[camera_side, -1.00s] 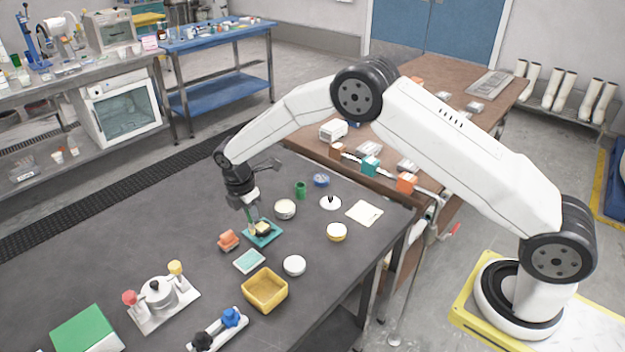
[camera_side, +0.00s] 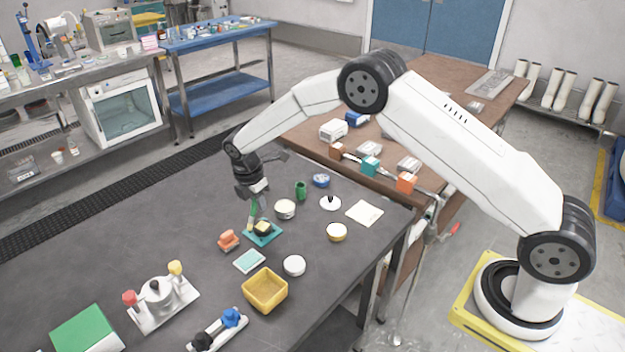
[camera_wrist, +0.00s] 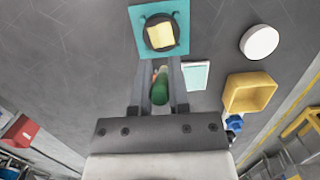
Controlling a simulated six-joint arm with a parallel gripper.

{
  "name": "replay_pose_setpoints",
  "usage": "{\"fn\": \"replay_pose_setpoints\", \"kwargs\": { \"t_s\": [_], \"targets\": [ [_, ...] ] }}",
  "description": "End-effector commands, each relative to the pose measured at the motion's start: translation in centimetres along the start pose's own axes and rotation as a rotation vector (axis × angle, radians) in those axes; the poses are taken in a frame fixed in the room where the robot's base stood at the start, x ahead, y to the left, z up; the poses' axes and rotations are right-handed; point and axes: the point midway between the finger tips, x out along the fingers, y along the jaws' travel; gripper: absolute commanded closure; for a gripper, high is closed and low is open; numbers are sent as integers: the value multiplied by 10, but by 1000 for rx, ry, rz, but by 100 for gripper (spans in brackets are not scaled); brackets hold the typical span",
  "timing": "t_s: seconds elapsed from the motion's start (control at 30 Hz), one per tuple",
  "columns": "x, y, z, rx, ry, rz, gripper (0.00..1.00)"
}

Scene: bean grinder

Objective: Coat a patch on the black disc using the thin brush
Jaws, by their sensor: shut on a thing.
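My gripper (camera_side: 253,197) is shut on the thin brush (camera_side: 253,211), which has a green handle and hangs down toward the teal plate (camera_side: 275,236). In the wrist view the green handle (camera_wrist: 160,91) sits between my two fingers (camera_wrist: 159,84). The black disc (camera_wrist: 160,17) lies on the teal plate (camera_wrist: 138,14), just beyond the fingertips, with a pale yellow patch on top. In the side view the black disc (camera_side: 262,228) is just right of the brush's lower end. I cannot tell whether the bristles touch anything.
A yellow bin (camera_side: 265,303) stands nearer the front.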

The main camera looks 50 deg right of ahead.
Motion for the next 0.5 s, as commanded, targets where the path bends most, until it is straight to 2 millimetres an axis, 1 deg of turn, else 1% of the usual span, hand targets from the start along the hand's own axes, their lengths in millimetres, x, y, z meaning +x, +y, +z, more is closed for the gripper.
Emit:
{"fn": "replay_pose_setpoints", "kwargs": {
  "t_s": [0.1,0.27,0.33,0.4,0.5],
  "targets": [
    [2,0,-13,-2,0,0,100],
    [3,1,-28,-2,1,1,100],
    [-1,1,-28,0,2,3,100],
    [-15,2,-25,1,2,6,100],
    [-22,1,-24,1,2,3,100]
  ]
}}
